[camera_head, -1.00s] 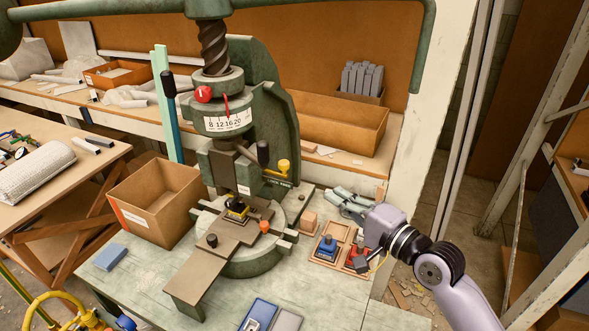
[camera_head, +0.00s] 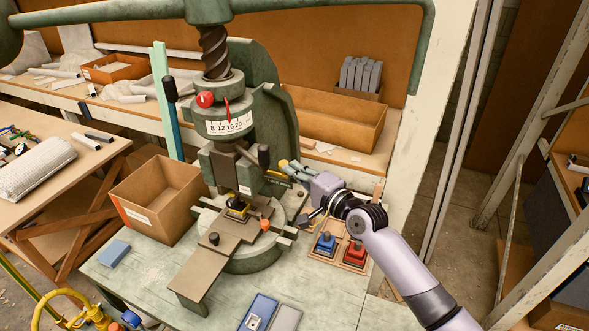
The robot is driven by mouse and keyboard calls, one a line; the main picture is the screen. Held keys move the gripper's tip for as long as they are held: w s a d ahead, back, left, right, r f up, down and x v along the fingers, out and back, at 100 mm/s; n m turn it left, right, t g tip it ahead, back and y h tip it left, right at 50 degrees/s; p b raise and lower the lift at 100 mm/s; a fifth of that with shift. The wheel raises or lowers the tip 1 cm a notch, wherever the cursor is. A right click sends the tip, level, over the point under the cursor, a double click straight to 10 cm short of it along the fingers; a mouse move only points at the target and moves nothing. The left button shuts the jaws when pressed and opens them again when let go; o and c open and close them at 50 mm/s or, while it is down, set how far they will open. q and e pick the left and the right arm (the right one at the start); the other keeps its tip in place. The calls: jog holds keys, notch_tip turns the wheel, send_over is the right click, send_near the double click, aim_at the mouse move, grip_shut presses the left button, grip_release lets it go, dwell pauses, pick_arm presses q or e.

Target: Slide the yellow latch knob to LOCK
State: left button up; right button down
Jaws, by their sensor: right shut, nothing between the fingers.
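The green fly press (camera_head: 262,110) stands on the bench. Its yellow latch knob, on the side of the press frame to the right of the ram, is now hidden or nearly hidden behind my right gripper's fingers. The dark label (camera_head: 277,178) by the knob is partly visible, too small to read. My right gripper (camera_head: 286,168) is shut and empty, with its fingertips at the knob's place on the frame. I cannot tell whether they touch the knob. My left gripper is not in view.
A tray with a blue block (camera_head: 325,244) and a red block (camera_head: 355,253) lies below my right arm. The sliding plate (camera_head: 207,270) with a yellow piece (camera_head: 239,205) is under the ram. An open cardboard box (camera_head: 150,205) stands left of the press.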

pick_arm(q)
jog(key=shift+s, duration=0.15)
pick_arm(e)
jog(key=shift+a, duration=0.1)
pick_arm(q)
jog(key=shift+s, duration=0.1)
pick_arm(e)
jog(key=shift+w+a, duration=0.2)
jog(key=shift+a, duration=0.35)
jog(key=shift+w+a, duration=0.2)
jog(key=shift+a, duration=0.3)
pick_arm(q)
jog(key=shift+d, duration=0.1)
